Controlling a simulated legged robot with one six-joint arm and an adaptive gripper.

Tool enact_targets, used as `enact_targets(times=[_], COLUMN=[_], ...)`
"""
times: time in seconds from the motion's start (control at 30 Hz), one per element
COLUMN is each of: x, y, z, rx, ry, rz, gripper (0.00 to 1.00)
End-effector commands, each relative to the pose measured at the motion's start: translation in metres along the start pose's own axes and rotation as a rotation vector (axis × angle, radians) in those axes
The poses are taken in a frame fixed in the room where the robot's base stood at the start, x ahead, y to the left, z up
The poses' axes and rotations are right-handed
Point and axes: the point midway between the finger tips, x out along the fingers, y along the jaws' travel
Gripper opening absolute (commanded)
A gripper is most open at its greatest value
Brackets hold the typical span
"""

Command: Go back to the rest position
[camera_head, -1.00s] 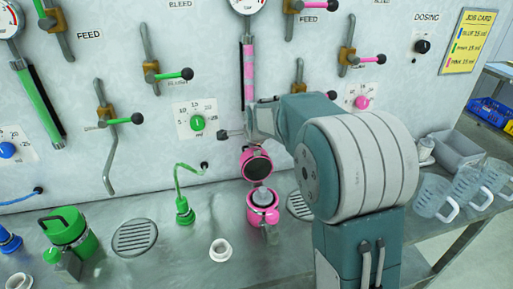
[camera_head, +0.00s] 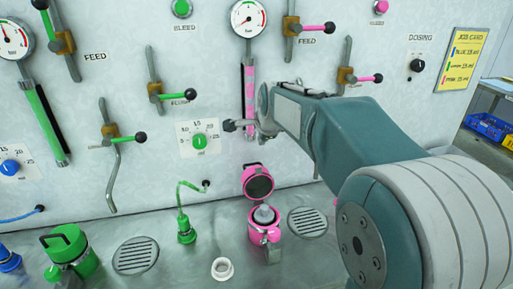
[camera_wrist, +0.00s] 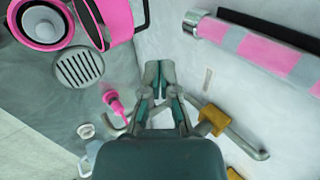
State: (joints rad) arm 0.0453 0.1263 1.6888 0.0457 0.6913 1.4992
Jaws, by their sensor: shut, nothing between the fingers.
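My gripper (camera_head: 243,125) is in front of the wall panel, just below the pink-striped tube (camera_head: 249,85) and above the open pink drum (camera_head: 264,229). In the wrist view my gripper (camera_wrist: 158,70) has its fingertips together with nothing between them. The pink drum stands upright on the bench with its round lid (camera_head: 258,183) raised behind it. In the wrist view the pink drum (camera_wrist: 41,40) is at the upper left, apart from the fingers. My forearm hides part of the panel to the right of the gripper.
A green drum (camera_head: 70,250) stands at the left of the bench, and a white ring (camera_head: 222,268) lies at the front. A green hose (camera_head: 184,205) rises left of the pink drum. Several levers, including a green-handled one (camera_head: 172,97), stick out from the wall.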

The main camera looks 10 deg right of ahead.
Motion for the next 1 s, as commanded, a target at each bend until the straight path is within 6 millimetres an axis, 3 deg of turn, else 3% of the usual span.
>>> enact_targets(times=[0.17,0.27,0.6,0.9,1.0], x=[-0.016,-0.038,-0.113,-0.144,-0.147], y=[0.006,0.027,0.141,0.252,0.277], z=[0.006,0.009,0.013,0.019,0.02], rx=[-0.052,-0.182,-0.814,-1.359,-1.482], ry=[0.002,0.0,-0.032,-0.082,-0.099], rz=[0.003,0.012,0.067,0.104,0.111], gripper=[0.0,0.0,0.0,0.0,0.0])
